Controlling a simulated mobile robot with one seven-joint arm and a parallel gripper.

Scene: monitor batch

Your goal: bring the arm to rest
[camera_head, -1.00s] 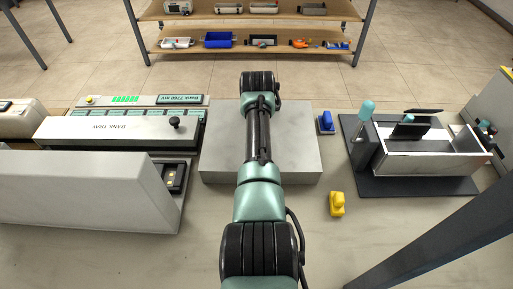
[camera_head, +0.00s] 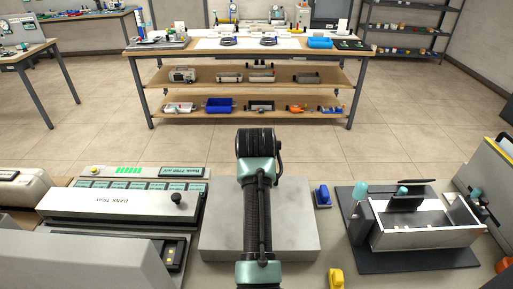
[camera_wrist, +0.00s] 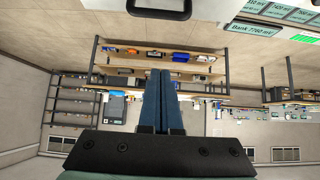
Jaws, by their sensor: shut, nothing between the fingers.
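My gripper (camera_wrist: 159,72) shows in the wrist view, its two blue fingers lying together with nothing between them. The wrist view is upside down, with the floor at the top and the room beyond the fingers. In the head view my arm rises in front over a grey slab (camera_head: 217,225); its end faces away, and the fingers are hidden there. The gripper touches nothing that I can see.
A bank tray unit (camera_head: 105,203) stands left of the slab. A metal box (camera_head: 425,237) on a dark mat (camera_head: 400,264) stands right. Open floor (camera_head: 350,160) separates these from a shelved workbench (camera_head: 250,56).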

